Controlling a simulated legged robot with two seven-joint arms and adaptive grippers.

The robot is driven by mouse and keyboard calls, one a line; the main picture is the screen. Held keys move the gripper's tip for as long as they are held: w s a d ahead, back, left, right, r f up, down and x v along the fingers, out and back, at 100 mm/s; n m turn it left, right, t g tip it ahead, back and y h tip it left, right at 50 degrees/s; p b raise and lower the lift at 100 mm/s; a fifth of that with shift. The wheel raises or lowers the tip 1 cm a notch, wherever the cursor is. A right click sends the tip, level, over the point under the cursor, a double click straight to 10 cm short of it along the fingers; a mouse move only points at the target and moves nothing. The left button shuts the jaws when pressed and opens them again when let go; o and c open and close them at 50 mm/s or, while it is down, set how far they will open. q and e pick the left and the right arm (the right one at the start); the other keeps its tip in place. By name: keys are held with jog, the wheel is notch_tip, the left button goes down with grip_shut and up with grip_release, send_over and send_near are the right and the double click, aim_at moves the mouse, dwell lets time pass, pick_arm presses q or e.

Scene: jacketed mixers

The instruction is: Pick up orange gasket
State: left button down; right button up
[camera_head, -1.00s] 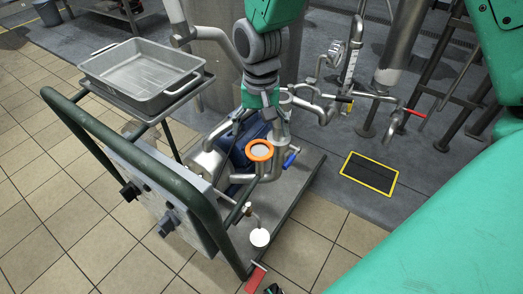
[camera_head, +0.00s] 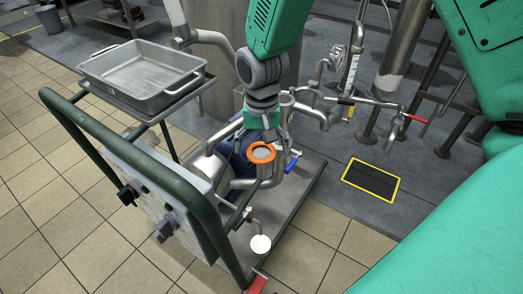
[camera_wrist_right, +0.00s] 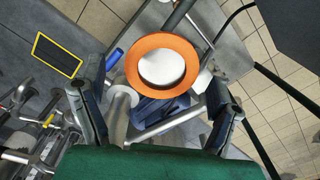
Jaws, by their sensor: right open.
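The orange gasket (camera_head: 252,156) is a flat ring lying on the top of an upright metal pipe fitting on the cart. In the right wrist view, the gasket (camera_wrist_right: 162,41) surrounds a pale round centre. My right gripper (camera_head: 262,141) points down over the fitting, its fingers spread to either side of the gasket. In the right wrist view, the open fingers of my right gripper (camera_wrist_right: 158,75) stand left and right of the ring, with nothing held. Whether a finger touches the ring cannot be told. My left gripper is not in view.
A metal tray (camera_head: 140,75) sits on the cart's raised shelf at left. The dark green handrail (camera_head: 120,147) rises in front. A blue-handled valve (camera_head: 293,161) is close to the gasket's right. Pipes crowd behind; the tiled floor at left is clear.

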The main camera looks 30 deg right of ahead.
jog(key=shift+a, duration=0.25)
jog(key=shift+d+f, duration=0.15)
jog(key=shift+d, duration=0.1)
jog(key=c, duration=1)
jog(key=shift+c, duration=0.2)
jog(key=shift+a, duration=0.1)
